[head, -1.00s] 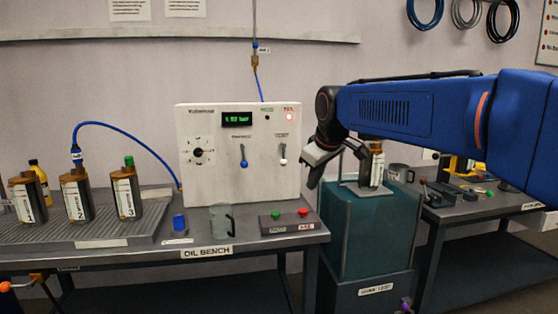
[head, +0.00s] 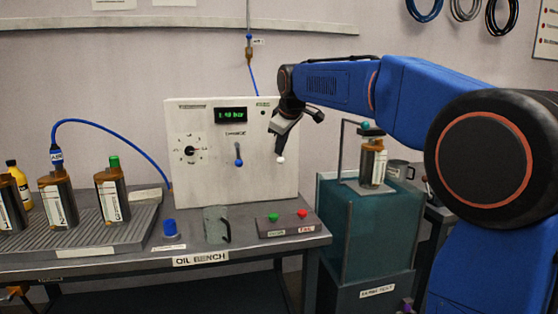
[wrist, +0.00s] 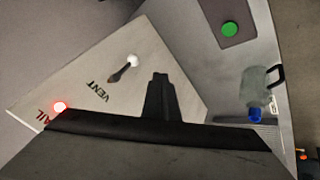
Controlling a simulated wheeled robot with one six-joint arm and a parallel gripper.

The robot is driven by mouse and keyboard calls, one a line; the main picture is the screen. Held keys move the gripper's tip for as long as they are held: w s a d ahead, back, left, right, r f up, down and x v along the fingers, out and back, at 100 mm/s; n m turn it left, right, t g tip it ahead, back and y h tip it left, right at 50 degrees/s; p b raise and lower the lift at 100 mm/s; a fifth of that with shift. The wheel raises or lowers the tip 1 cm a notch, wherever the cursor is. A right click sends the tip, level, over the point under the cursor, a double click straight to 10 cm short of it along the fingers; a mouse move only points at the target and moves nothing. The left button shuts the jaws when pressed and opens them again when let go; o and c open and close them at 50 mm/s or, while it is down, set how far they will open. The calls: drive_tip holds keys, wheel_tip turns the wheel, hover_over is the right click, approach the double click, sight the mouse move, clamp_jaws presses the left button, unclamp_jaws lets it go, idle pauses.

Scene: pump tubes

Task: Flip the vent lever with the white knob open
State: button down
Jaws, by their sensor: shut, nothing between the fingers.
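The vent lever's white knob (head: 281,160) shows on the front of the white panel (head: 210,185), at its right side. My gripper (head: 281,146) is shut and empty, pointing down just above the knob; it hides the lever's stem and label in the head view. In the wrist view the dark stem and white knob (wrist: 133,60) are clear, with the knob end pointing away from the VENT lettering (wrist: 97,92). The shut fingers (wrist: 158,78) appear beside the knob with a visible gap. I cannot tell the depth between fingers and panel.
A lever with a blue knob (head: 239,162) hangs down left of the vent lever. A green readout (head: 231,115) is above it. A lit red FAIL lamp (wrist: 59,106) is near the gripper. A clear jug (head: 215,225) and button box (head: 288,223) stand below the panel.

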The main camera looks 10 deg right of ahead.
drive_tip(key=w+d+f, duration=0.2)
drive_tip(key=w+f, duration=0.5)
drive_tip(key=w, duration=0.2)
drive_tip(key=shift+f, duration=0.15)
drive_tip(key=shift+w+d+h, duration=0.1)
drive_tip(key=shift+d+h, duration=0.1)
drive_tip(key=shift+h, duration=0.4)
idle(0.5)
drive_tip(key=d+r+n+t+h, duration=0.2)
drive_tip(key=d+n+h, duration=0.3)
drive_tip(key=h, duration=0.6)
drive_tip(key=shift+d+r+n, duration=0.25)
drive_tip(key=shift+d+n, duration=0.1)
drive_tip(key=shift+n, duration=0.05)
